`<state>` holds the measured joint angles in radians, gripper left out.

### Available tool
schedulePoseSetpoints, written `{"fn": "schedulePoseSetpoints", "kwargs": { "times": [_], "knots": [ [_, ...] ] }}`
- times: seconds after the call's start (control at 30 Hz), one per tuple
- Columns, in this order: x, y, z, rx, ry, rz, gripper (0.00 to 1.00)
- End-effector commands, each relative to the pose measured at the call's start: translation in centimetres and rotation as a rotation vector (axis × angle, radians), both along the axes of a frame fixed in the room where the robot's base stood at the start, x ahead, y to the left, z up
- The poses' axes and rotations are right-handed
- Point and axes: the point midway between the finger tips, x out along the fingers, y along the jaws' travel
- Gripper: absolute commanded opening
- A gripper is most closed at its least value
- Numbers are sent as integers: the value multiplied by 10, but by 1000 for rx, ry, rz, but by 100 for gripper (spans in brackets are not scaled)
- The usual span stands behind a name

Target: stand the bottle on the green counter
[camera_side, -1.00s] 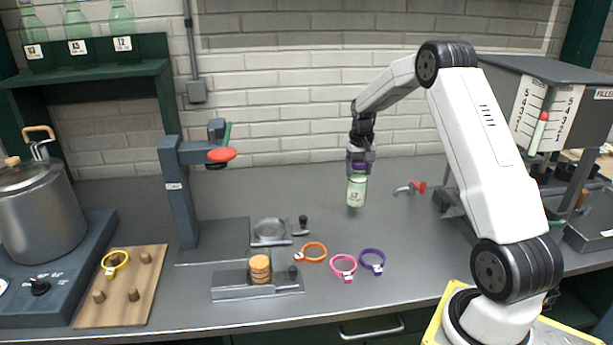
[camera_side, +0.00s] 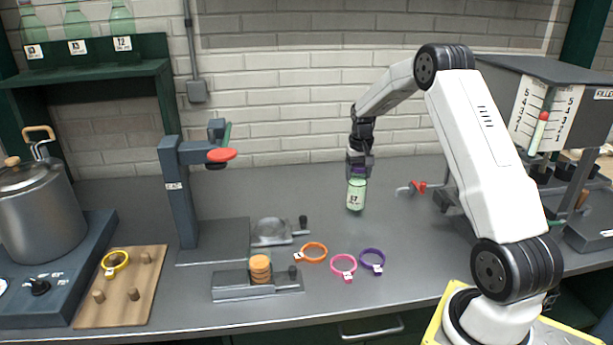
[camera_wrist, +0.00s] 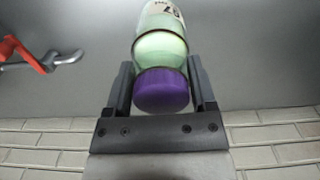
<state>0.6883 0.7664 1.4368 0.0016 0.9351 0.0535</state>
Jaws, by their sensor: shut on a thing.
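The bottle (camera_side: 355,195) is pale green with a white label and a purple cap. It hangs upright below my gripper (camera_side: 360,170), over the back middle of the counter (camera_side: 420,215). The counter's top looks grey and its front dark green. In the wrist view my gripper (camera_wrist: 162,95) has one finger on each side of the bottle's neck, and the purple cap (camera_wrist: 162,90) lies between them. The bottle's base is close to the counter top, but I cannot tell whether it touches.
A red-handled tap (camera_side: 416,187) is right of the bottle. Orange (camera_side: 313,252), pink (camera_side: 343,268) and purple (camera_side: 372,262) rings lie in front. A grey press (camera_side: 180,195) stands left. Several bottles stand on the green shelf (camera_side: 90,74). Counter around the bottle is clear.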

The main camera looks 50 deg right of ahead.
Motion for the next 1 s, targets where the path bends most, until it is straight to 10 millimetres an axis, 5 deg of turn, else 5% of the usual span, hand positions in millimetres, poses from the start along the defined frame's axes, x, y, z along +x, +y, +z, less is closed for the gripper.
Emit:
{"fn": "schedulePoseSetpoints", "kwargs": {
  "times": [1.0],
  "knots": [
    [0,0,-7,-1,-1,0,2]
  ]
}}
